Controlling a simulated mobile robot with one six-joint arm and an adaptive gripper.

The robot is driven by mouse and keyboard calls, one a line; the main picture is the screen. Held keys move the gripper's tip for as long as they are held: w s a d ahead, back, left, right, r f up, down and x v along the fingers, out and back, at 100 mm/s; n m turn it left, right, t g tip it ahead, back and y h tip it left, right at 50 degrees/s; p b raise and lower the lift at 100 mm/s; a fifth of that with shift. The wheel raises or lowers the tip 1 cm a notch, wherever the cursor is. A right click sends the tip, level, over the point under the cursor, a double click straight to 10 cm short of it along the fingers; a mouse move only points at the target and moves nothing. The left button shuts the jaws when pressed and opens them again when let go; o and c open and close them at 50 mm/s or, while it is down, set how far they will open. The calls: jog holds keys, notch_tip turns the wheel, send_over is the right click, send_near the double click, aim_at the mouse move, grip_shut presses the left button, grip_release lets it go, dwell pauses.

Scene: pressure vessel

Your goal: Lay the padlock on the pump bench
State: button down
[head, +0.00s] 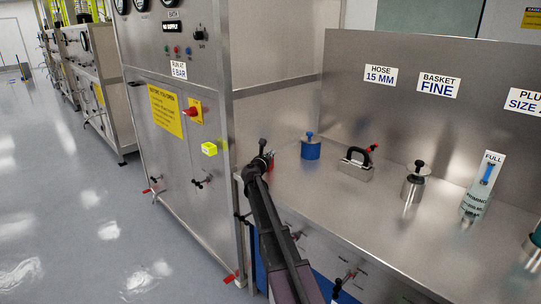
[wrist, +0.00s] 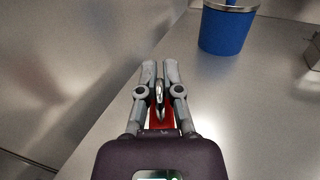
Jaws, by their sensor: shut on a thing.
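My gripper (wrist: 158,75) is shut on the padlock, with both fingers closed about its steel shackle. The padlock (wrist: 160,118) has a red body, partly hidden by the fingers and wrist. In the head view a little of the red padlock (head: 270,166) shows beside my gripper (head: 264,158), at the left end of the pump bench (head: 325,200). The bench top is bare steel and also shows below the gripper in the wrist view (wrist: 235,110). I cannot tell whether the padlock touches the bench top.
A blue cylinder with a knob (head: 311,149) stands just right of my gripper. The tall steel cabinet (head: 180,150) adjoins on the left. Bare bench lies in front.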

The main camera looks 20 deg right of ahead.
jog(key=shift+f, duration=0.15)
jog(key=c, duration=0.8)
grip_release()
jog(key=shift+a+r, duration=0.1)
jog(key=shift+r, duration=0.1)
jog(key=v, duration=1.2)
